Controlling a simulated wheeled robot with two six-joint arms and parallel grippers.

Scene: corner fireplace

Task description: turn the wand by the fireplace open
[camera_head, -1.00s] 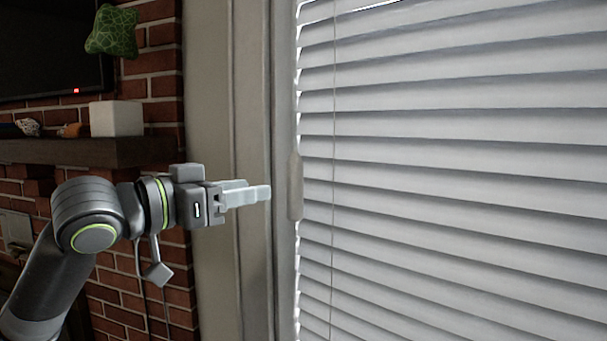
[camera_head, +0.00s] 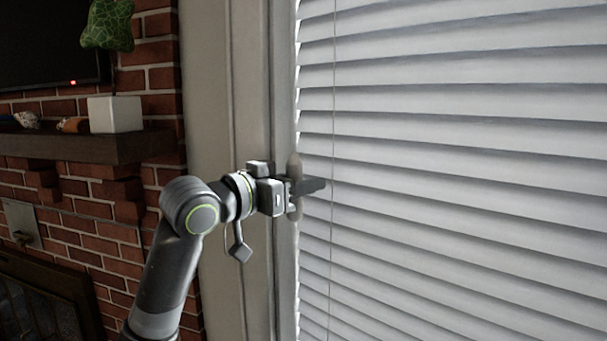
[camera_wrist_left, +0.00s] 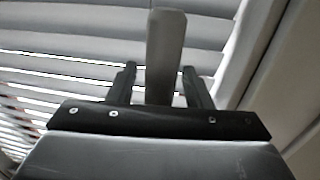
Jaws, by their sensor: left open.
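The wand (camera_head: 294,163) is a short grey upright bar at the left edge of the window blinds (camera_head: 450,170). My left gripper (camera_head: 314,186) is at the wand in the head view, and its fingers hide the wand's middle. In the left wrist view, the wand (camera_wrist_left: 165,45) stands between the two dark fingers of my left gripper (camera_wrist_left: 159,70), with the fingers apart on either side of it. The blinds have slats with light showing through some gaps. My right gripper is not in view.
A thin cord (camera_head: 334,90) hangs in front of the blinds. The pale window frame (camera_head: 210,90) stands beside my left arm. At left are a brick wall, a dark mantel (camera_head: 80,147), a white pot (camera_head: 115,114) with a green plant, and a dark screen (camera_head: 45,45).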

